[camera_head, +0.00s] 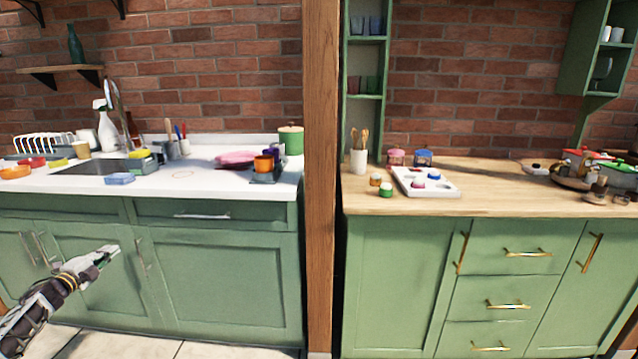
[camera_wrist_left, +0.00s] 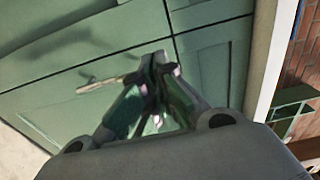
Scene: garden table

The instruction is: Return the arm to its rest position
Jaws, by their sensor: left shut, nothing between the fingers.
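My left arm (camera_head: 38,315) comes in from the lower left in the head view. Its gripper (camera_head: 108,252) is shut and empty, in front of the green cabinet doors (camera_head: 225,275) and below the white counter. In the left wrist view the gripper's fingers (camera_wrist_left: 160,62) meet at their tips, with nothing between them. A cabinet handle (camera_wrist_left: 100,84) shows behind them to the left. My right gripper is in neither view.
The white counter (camera_head: 215,190) holds a sink, a blue sponge (camera_head: 120,179) and several dishes. A wooden post (camera_head: 321,180) divides it from the wooden counter (camera_head: 500,200), where a white tray (camera_head: 450,188) and jars stand. Pale floor tiles (camera_head: 120,345) lie below the cabinets.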

